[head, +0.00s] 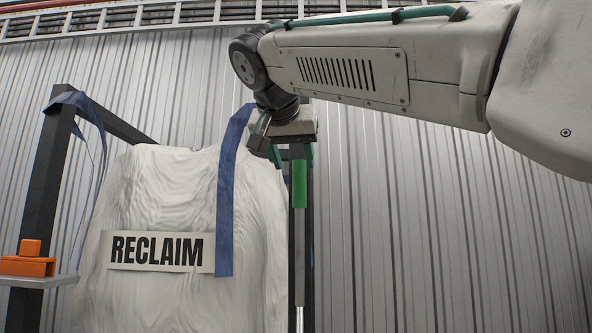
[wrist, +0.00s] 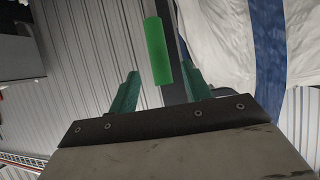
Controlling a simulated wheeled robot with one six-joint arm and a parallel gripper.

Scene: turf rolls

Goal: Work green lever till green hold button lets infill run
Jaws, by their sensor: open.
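The green lever's grip (head: 300,184) sits on a grey rod that stands upright beside the white bag. In the wrist view the green grip (wrist: 156,50) shows ahead, its near end between the fingertips and nearer the right finger. My gripper (head: 295,157) is at the upper end of the grip, with its green fingers (wrist: 160,72) apart and nothing clamped. I cannot tell whether a finger touches the grip. No green hold button shows in either view.
A large white bag (head: 160,215) labelled RECLAIM hangs by blue straps (head: 231,190) in a dark frame (head: 42,180), close left of the lever. An orange block (head: 28,266) with a knob sits on a shelf (head: 40,282) at far left. Right of the lever, only corrugated wall (head: 430,240) shows.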

